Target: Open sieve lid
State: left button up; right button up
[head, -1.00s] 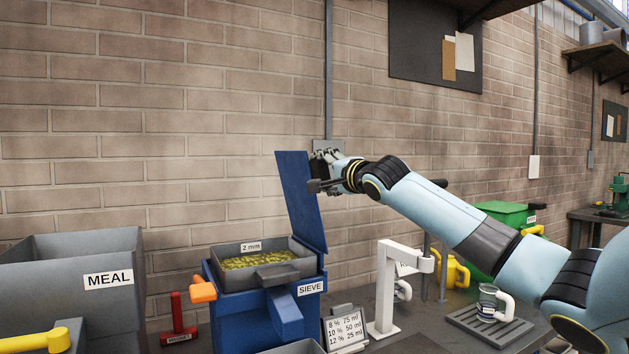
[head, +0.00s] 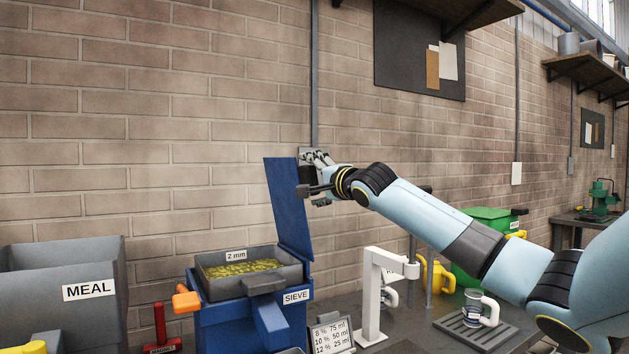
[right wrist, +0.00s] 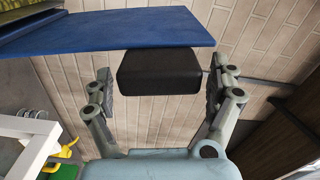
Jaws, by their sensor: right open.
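The blue sieve lid (head: 287,208) stands upright and open, leaning slightly back on the right side of the sieve (head: 225,325). The sieve's grey tray (head: 290,279), labelled "2 mm", shows yellow-green pellets (head: 241,267) inside. My right gripper (head: 308,179) is beside the lid's right face, near its upper edge. In the right wrist view, the gripper (right wrist: 158,90) is open, with the lid's dark handle (right wrist: 159,72) between its spread fingers and a gap on each side. The lid also shows there as a blue panel (right wrist: 110,30). My left gripper is not in view.
A grey MEAL bin (head: 65,270) stands left of the sieve, with a red tool (head: 160,325) between them. Right are a white stand (head: 371,300), a ratio card (head: 332,336), a measuring cup (head: 472,306) and a green bin (head: 490,225). A brick wall is close behind.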

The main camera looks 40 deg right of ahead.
jog(key=shift+s, duration=0.1)
jog(key=v, duration=0.7)
jog(key=shift+s, duration=0.15)
dwell(0.4)
